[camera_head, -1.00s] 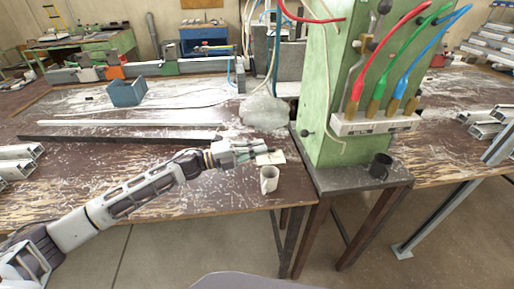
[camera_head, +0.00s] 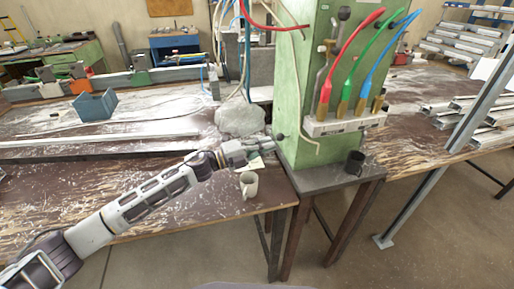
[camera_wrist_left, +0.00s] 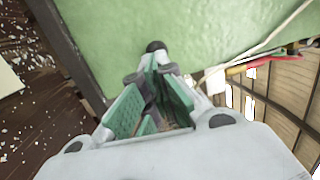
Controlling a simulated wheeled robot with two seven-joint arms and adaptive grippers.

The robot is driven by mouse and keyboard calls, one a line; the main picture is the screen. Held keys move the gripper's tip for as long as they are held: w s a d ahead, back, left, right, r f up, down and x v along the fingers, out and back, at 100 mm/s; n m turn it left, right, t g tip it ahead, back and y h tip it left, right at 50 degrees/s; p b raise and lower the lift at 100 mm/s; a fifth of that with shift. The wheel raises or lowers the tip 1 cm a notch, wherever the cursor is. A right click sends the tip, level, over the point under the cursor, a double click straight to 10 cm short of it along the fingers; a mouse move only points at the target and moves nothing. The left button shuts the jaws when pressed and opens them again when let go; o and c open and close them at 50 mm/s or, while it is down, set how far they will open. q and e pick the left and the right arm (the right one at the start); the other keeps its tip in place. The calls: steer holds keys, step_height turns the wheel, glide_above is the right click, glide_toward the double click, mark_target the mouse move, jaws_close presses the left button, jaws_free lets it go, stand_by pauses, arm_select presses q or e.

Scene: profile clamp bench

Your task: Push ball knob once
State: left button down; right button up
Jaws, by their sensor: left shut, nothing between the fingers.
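The ball knob is a small dark ball on the left side of the green machine (camera_head: 308,95), and it shows in the head view (camera_head: 280,137). In the left wrist view the black ball knob (camera_wrist_left: 155,46) sits against the green panel, just beyond my fingertips. My left gripper (camera_head: 267,143) is shut and empty, pointing at the machine's side. Its tips (camera_wrist_left: 158,64) are very close to the knob; I cannot tell whether they touch it. My right gripper is out of view.
A grey lump (camera_head: 240,119) sits behind the gripper. A blue bin (camera_head: 96,105) is farther left.

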arm_select(q)
steer(key=shift+w+d, duration=0.25)
steer(key=shift+d, duration=0.45)
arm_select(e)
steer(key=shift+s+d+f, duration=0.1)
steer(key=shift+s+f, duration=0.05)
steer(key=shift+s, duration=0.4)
